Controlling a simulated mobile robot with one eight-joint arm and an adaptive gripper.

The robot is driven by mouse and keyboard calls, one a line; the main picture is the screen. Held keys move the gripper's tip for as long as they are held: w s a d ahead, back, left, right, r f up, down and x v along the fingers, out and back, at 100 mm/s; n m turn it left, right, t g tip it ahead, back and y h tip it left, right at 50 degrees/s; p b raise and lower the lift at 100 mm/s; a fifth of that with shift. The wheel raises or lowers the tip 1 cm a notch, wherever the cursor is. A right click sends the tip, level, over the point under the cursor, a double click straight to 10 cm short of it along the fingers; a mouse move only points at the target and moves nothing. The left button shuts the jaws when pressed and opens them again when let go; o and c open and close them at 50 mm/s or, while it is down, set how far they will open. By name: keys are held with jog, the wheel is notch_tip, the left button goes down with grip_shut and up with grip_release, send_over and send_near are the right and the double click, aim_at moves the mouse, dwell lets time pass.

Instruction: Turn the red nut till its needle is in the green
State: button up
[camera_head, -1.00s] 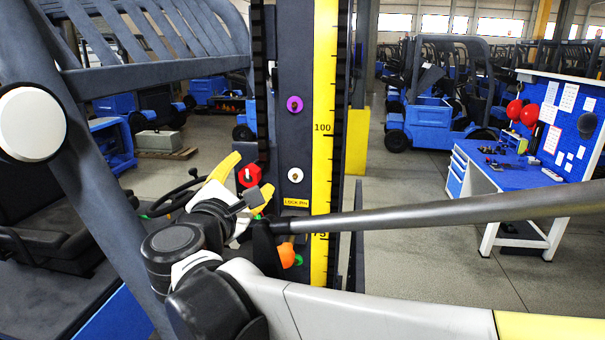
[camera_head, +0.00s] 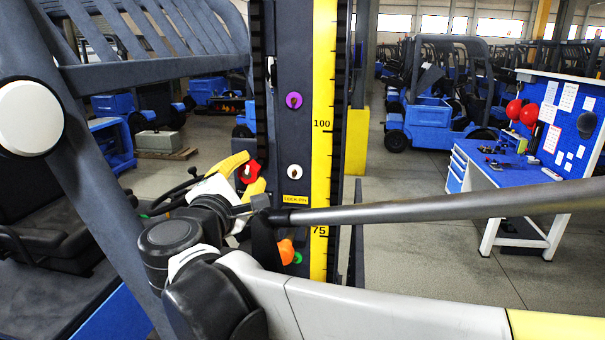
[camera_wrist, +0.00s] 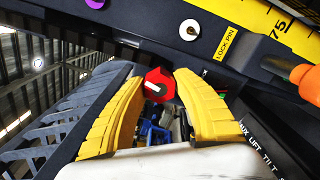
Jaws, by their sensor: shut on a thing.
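The red nut (camera_head: 250,172) sits on the dark mast plate, left of the yellow scale. My gripper (camera_head: 254,169) has one yellow finger above it and one below it, shut on it.
A white knob (camera_head: 294,171), a purple knob (camera_head: 293,100), an orange knob (camera_head: 286,251) and a green knob (camera_head: 298,258) are on the same plate. A yellow scale (camera_head: 322,150) runs beside them. A blue workbench (camera_head: 520,165) stands at right, with clear floor before it.

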jog(key=m+b, duration=0.1)
jog(key=m, duration=0.4)
jog(key=shift+m, duration=0.3)
jog(key=shift+r+m+b, duration=0.15)
jog(key=shift+m+b, duration=0.3)
jog(key=shift+m, duration=1.85)
jog(key=o, duration=1.2)
jog(key=shift+a, duration=0.1)
jog(key=shift+s, duration=0.1)
jog(key=s, duration=0.8)
jog(key=s+a, duration=0.1)
jog(key=s, duration=0.2)
jog(key=shift+s, duration=0.4)
